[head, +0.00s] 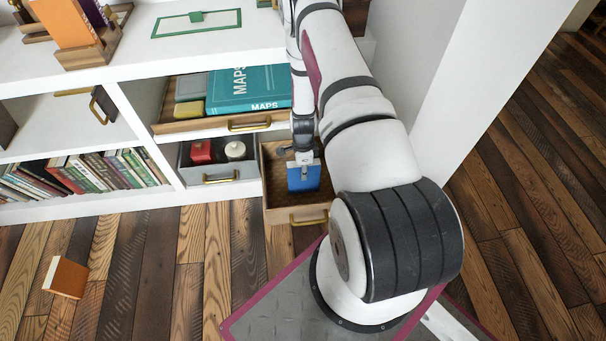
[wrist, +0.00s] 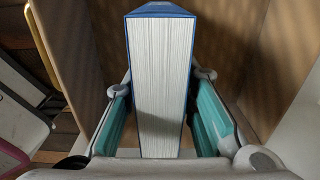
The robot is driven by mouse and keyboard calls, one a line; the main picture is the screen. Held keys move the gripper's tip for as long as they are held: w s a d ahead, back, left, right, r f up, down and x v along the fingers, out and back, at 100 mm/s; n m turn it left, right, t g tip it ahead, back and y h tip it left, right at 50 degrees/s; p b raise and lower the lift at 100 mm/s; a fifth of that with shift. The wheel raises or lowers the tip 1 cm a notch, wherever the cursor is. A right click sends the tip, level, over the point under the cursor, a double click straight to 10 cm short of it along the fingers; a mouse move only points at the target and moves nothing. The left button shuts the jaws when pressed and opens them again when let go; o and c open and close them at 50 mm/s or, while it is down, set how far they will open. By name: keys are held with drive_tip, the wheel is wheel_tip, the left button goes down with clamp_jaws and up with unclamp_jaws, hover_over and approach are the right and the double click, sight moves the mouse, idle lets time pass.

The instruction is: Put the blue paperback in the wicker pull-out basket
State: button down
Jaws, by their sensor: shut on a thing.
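The blue paperback (head: 304,178) is upright in my gripper (head: 302,158), which is shut on it. In the wrist view, the book (wrist: 160,80) stands between the teal finger pads (wrist: 165,115), page edges toward the camera. The pulled-out brown basket (head: 270,184) is under and around the book in the head view. Its brown inner walls (wrist: 285,50) rise on both sides of the book in the wrist view. I cannot make out the wicker weave. Whether the book touches the basket floor is hidden.
A grey drawer (head: 222,171) with a red and a white item is left of the basket. Above it, an open drawer (head: 190,127) holds a teal maps book (head: 250,90). A white wall panel (head: 455,100) stands right of my arm.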

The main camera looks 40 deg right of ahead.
drive_tip(key=shift+f, duration=0.85)
drive_tip(key=c, duration=1.3)
unclamp_jaws()
drive_tip(key=shift+f, duration=0.15)
